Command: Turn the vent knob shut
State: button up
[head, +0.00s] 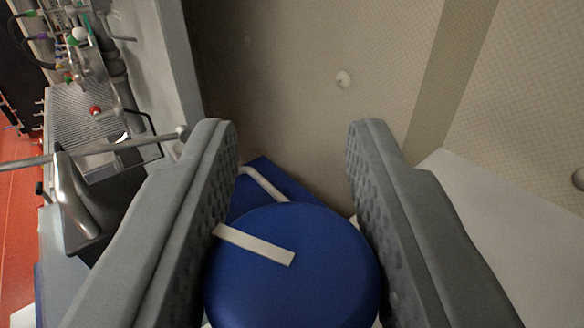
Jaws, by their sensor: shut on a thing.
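The vent knob (305,285) is a round blue knob with a pale bar marking on its face, low in the middle of the head view. The marking runs from the upper left towards the knob's centre. My gripper (292,135) has one grey padded finger on each side of the knob and is shut on it. A blue plate (262,174) with a pale curved line shows behind the knob, partly hidden by it. The rest of the plate's markings are hidden.
A beige wall panel (300,60) with small round studs fills the back. At the left are a metal sink unit (80,115) with taps and coloured fittings, and a grey rail (90,153). A pale surface (480,215) lies right of my right finger.

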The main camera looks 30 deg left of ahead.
aim_at(368, 315)
jog(key=n+g+y, duration=0.4)
jog(key=g, duration=0.1)
jog(key=n+g+y, duration=0.2)
jog(key=shift+s+a+f+g+y, duration=0.1)
jog(key=shift+s+a+g+y, duration=0.2)
jog(key=shift+y, duration=0.1)
jog(key=n+g, duration=0.1)
jog(key=g, duration=0.1)
jog(key=n+g+y, duration=0.1)
jog(key=n+g, duration=0.2)
jog(key=g, duration=0.1)
jog(key=shift+s+a+n+y, duration=0.1)
jog(key=shift+s+n+y, duration=0.2)
jog(key=shift+s+n+g, duration=0.1)
jog(key=shift+n+g, duration=0.2)
jog(key=shift+g, duration=0.2)
jog(key=o, duration=1)
jog(key=shift+a, duration=0.1)
jog(key=shift+c, duration=0.2)
jog(key=shift+s+d, duration=0.15)
jog(key=shift+d, duration=3.6)
